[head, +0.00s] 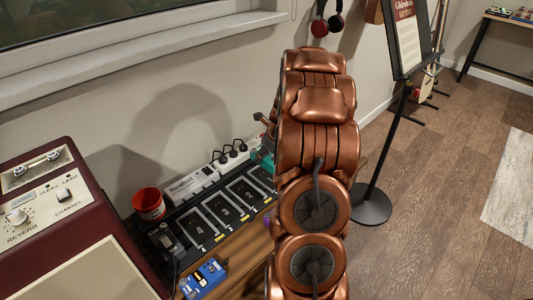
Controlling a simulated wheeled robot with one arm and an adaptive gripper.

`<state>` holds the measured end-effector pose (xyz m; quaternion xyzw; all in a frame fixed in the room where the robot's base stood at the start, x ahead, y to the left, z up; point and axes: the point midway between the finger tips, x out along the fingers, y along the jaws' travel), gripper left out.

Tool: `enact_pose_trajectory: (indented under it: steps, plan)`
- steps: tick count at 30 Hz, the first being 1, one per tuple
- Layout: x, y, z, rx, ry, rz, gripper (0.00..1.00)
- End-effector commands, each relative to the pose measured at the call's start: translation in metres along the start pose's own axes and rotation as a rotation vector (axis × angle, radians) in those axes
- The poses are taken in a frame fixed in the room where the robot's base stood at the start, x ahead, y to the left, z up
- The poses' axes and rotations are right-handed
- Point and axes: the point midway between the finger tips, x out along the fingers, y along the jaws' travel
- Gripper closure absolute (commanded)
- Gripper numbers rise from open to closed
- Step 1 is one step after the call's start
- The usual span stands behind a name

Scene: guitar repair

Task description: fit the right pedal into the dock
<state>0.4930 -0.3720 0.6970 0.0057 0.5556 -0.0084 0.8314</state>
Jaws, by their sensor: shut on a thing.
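The dock is a black board with several outlined, numbered slots (222,209) on the wooden bench along the wall. A teal pedal (263,158) shows in part at the dock's far right end, beside my copper arm. A small part of my gripper (267,121) shows at the arm's left edge, above the teal pedal. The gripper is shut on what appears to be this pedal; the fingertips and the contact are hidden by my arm. I cannot tell if the pedal touches the dock. A blue pedal (203,279) lies on the bench in front of the dock.
A white power strip (192,184) with black plugs runs behind the dock. A red cup (149,204) and a dark red amplifier (62,215) stand at the left. A small grey-black device (168,239) sits at the dock's left end. A music stand (371,203) stands on the right.

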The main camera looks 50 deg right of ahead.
Motion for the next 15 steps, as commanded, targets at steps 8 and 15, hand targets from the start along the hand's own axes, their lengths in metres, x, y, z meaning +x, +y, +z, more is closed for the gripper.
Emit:
enact_pose_trajectory:
  steps: [8, 15]
  plan:
    - [0.019, -0.001, -0.008, 0.000, -0.001, -0.001, 0.86]
    - [0.033, -0.002, -0.015, 0.003, -0.001, -0.001, 0.86]
